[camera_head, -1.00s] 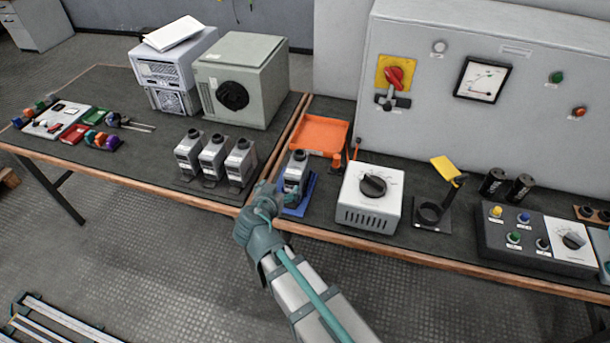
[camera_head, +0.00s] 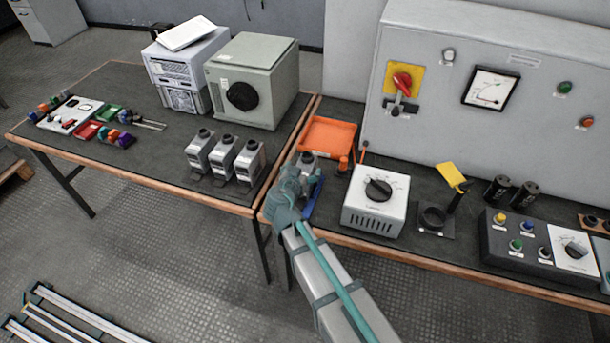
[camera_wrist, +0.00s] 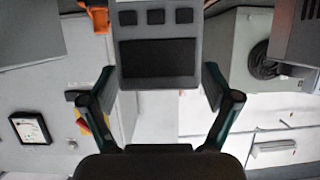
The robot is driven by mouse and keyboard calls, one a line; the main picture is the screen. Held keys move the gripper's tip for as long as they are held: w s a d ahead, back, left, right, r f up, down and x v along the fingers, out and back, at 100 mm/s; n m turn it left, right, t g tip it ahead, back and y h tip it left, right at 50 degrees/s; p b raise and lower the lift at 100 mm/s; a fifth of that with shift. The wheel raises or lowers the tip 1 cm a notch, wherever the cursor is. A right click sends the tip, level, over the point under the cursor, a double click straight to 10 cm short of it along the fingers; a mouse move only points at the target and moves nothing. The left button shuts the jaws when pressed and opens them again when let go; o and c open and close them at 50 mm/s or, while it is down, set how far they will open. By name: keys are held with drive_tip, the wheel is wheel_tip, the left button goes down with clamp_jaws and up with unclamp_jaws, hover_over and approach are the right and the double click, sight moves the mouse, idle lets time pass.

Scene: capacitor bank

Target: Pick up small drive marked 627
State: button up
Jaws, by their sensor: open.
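In the wrist view the drive's face (camera_wrist: 157,22), with three dark square buttons and a dark panel, lies between the two fingers of my gripper (camera_wrist: 159,74). The fingers are open, with a gap at each side near the tips. Three similar drives (camera_head: 224,156) stand in a row on the left-hand table. I cannot read the number 627 on any drive.
An orange tray (camera_head: 328,136) is behind the drive, and a white dial box (camera_head: 375,202) stands to its right. A large grey panel (camera_head: 440,125) rises at the back. The table's front edge runs under my arm.

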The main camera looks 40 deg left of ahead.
drive_tip(key=x, duration=0.2)
drive_tip(key=shift+w+a+f+p, duration=0.15)
drive_tip(key=shift+w+p, duration=0.15)
drive_tip(key=shift+w, duration=0.05)
clamp_jaws()
